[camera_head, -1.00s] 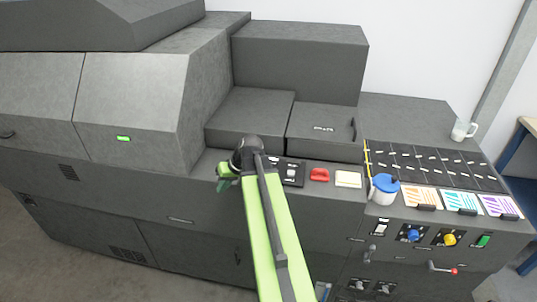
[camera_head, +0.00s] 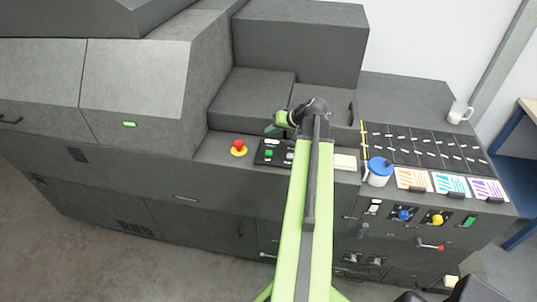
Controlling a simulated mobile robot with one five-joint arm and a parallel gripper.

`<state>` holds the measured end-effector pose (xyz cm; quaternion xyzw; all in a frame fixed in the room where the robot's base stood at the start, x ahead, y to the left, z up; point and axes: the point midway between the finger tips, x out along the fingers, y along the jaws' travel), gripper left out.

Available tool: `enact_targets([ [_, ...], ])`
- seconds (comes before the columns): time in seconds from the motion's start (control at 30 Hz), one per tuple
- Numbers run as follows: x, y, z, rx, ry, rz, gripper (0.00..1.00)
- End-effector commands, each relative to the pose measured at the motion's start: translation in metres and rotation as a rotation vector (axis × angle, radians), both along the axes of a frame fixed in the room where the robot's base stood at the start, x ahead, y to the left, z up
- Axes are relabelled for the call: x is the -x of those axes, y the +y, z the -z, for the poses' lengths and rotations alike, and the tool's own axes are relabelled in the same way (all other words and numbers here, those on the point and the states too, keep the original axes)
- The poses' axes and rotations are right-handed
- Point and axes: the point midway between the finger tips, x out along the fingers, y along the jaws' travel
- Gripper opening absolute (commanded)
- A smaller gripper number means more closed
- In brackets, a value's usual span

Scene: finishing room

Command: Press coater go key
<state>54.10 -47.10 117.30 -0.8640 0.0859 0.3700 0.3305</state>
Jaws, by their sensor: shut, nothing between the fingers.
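A dark control panel (camera_head: 263,160) on the machine's front ledge carries a green key (camera_head: 269,154) and a pale switch beside it. A second green key (camera_head: 469,221) sits on the front face at the far right, and I cannot tell by label which is the coater's. My gripper (camera_head: 274,128) is shut and empty, at the end of my green arm. In the picture it lies just above the dark panel, apart from the green key. Its fingertips are small and partly hidden by the dark wrist.
A red mushroom button (camera_head: 239,148) on a yellow base stands left of the panel. A blue-lidded pot (camera_head: 379,172) and coloured cards (camera_head: 412,179) are to the right. Blue (camera_head: 404,215) and yellow (camera_head: 437,220) knobs and a red-tipped lever (camera_head: 430,246) project from the front.

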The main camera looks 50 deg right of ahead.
Motion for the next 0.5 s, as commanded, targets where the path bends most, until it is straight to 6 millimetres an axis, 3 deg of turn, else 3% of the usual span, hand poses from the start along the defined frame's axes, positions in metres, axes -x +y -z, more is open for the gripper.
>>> enact_targets([
  [0.5,0.000,0.000,0.073,0.000,0.001,0.001,0.00],
])
